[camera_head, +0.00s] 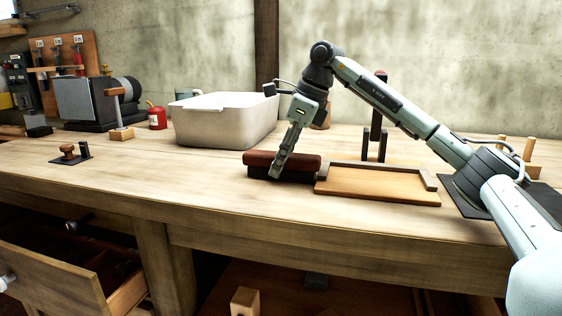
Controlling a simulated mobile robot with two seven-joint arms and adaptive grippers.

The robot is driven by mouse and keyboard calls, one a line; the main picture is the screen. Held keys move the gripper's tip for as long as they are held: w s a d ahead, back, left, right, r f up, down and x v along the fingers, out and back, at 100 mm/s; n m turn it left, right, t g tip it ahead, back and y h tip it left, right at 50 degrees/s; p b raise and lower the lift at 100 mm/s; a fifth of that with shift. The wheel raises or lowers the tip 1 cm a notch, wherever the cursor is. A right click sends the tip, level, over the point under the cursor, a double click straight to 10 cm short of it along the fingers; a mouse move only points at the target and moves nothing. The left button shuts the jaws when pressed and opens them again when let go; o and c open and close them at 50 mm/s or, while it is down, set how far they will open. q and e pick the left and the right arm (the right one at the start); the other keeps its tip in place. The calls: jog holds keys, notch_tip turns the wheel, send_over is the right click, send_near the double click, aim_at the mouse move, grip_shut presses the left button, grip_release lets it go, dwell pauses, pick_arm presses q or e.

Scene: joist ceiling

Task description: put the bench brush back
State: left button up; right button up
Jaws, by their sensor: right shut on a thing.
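The bench brush (305,162) has a reddish-brown wooden back over a dark lower part. It lies lengthwise left to right at the bench top, just left of the shallow wooden tray. My right gripper (279,170) reaches down over its middle from above and is shut on it. The fingers hide part of the brush's front. Whether the brush touches the bench or hangs slightly above it, I cannot tell. My left gripper is not in view.
The shallow wooden tray (375,186) is empty. A large white bin (222,122) stands behind and left of the brush. A dark upright stand (376,125) is behind the tray. An open drawer (75,262) juts out at lower left.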

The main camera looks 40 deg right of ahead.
jog(key=shift+r, duration=0.1)
jog(key=shift+f, duration=0.2)
jog(key=o, duration=1.2)
jog(key=shift+o, duration=0.2)
